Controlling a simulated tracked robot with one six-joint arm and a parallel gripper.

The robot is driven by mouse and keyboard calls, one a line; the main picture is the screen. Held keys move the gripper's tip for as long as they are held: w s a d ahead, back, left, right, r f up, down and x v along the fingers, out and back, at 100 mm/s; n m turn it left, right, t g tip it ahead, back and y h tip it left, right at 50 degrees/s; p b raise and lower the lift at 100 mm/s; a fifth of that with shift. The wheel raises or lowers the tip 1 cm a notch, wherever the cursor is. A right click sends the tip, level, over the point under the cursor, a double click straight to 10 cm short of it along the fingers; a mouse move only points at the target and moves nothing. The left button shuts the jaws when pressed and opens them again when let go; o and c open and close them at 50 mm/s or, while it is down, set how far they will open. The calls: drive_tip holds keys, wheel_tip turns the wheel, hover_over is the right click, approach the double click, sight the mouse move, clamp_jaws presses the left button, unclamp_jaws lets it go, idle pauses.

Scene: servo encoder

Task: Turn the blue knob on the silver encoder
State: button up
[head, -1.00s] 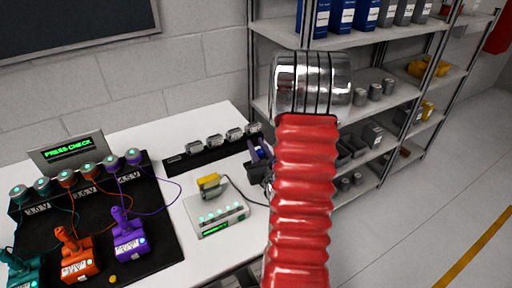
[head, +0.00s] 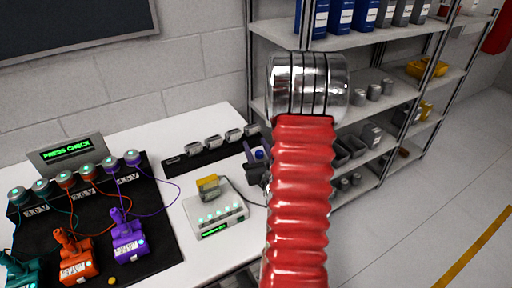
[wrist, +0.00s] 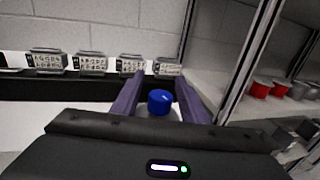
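The blue knob (wrist: 159,101) shows in the wrist view between the two purple fingers of my gripper (wrist: 158,93). The fingers are apart, with a narrow gap on each side of the knob. In the head view the blue knob (head: 259,155) is a small spot beside my gripper (head: 252,150), which is partly behind my red arm. The silver encoder body under the knob is mostly hidden by my gripper, so I cannot make out its shape.
A black rack (head: 205,150) with several grey labelled blocks runs along the wall. A white device (head: 215,212) with a yellow part (head: 208,187) sits on the white table (head: 195,95). A black mat (head: 90,215) with coloured units lies left. Metal shelves (head: 350,40) stand right.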

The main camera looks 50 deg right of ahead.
drive_tip(key=shift+r, duration=0.1)
wheel_tip(320, 180, up, 10)
idle(0.9)
drive_tip(key=shift+f, duration=0.2)
